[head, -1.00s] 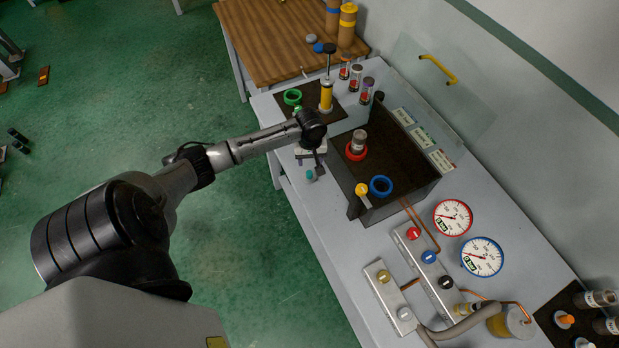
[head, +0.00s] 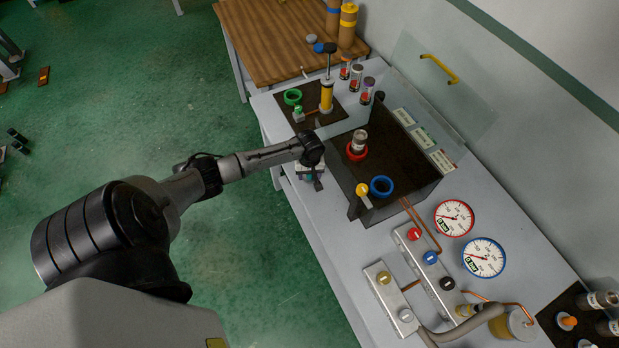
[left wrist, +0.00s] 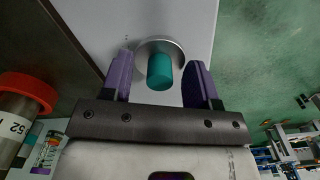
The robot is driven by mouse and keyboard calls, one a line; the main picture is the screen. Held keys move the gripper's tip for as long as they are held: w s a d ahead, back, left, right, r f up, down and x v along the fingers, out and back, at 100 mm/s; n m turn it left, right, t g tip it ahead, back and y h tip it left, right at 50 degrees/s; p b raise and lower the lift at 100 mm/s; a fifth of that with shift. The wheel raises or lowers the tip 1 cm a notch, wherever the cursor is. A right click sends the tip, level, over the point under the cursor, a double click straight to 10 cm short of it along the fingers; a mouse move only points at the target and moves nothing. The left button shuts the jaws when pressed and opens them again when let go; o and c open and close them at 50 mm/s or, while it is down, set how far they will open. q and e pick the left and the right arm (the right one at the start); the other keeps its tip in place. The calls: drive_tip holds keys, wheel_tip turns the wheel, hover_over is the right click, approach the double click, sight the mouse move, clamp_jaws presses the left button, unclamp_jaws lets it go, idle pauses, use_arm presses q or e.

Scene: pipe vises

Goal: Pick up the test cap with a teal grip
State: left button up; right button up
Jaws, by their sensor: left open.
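The test cap (left wrist: 160,70) has a teal cylindrical grip and a round silver base. In the left wrist view it stands on the light grey bench top, between the purple-padded fingers. My left gripper (left wrist: 160,82) is open, with a finger on each side of the grip and a visible gap to both. In the head view my left gripper (head: 312,180) is over the bench's near edge, and it mostly hides the cap. My right gripper is in neither view.
A dark tray (head: 345,175) with a raised back wall holds a red ring (head: 356,153) around a grey cylinder, and a blue ring (head: 381,186). Valves and two gauges (head: 454,218) are to the right. A yellow pump (head: 326,97) stands behind.

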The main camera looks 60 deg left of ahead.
use_arm(q)
drive_tip(key=shift+c, duration=0.5)
clamp_jaws()
